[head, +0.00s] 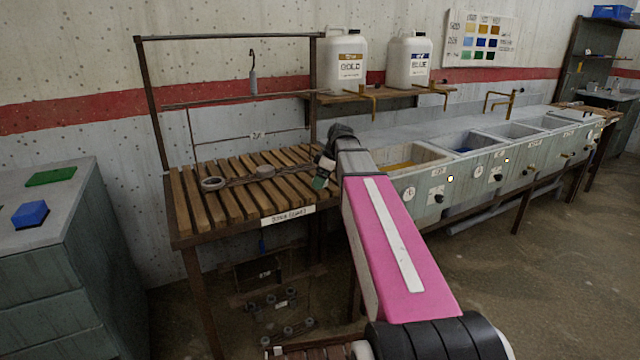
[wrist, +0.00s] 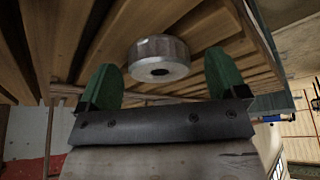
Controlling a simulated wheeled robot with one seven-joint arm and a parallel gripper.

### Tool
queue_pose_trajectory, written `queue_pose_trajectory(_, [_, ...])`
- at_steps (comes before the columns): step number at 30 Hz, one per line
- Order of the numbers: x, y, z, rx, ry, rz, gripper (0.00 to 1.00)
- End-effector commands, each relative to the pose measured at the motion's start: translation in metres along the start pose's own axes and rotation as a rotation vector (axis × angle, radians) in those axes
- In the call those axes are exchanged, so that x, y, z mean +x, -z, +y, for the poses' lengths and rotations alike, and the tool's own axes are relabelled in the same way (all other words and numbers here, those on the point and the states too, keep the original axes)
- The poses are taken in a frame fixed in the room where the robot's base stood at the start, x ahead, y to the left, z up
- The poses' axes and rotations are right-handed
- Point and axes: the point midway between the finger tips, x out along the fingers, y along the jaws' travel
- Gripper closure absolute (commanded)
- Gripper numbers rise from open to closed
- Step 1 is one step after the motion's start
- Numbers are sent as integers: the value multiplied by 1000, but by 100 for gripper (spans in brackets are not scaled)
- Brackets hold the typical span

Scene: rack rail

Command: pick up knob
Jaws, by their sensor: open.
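A short grey metal cylinder with a dark hole in its face, which looks like the knob (wrist: 159,55), shows in the wrist view. It lies in the gap between the green fingertips of my gripper (wrist: 160,70), apart from both and seemingly beyond them. In the head view a grey round piece (head: 265,171), probably this knob, sits on the slatted wooden rack (head: 184,200). My gripper (head: 321,180) is open and empty at the right end of the rack, partly hidden by my arm.
A grey ring (head: 213,183) lies left on the rack. A metal frame with a hanging hook (head: 253,80) stands behind it. Basins (head: 410,158) line the right. A cabinet (head: 60,260) with a blue block (head: 30,214) and green piece (head: 51,176) stands left.

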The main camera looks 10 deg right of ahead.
Motion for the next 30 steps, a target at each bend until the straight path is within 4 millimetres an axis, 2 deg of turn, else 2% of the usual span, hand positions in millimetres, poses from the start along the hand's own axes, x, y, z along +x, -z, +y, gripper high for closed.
queue_pose_trajectory(3, [0, 0, 0, 0, 0, 0, 9])
queue_pose_trajectory(4, [0, 0, 0, 0, 0, 0, 16])
queue_pose_trajectory(6, [0, 0, 0, 0, 0, 0, 39])
queue_pose_trajectory(9, [0, 0, 0, 0, 0, 0, 67])
queue_pose_trajectory(22, [-5, 2, 0, 0, -1, 1, 67])
queue_pose_trajectory(26, [-14, 6, 1, 0, -1, 1, 67])
queue_pose_trajectory(30, [-32, 13, 1, 0, -2, 1, 67])
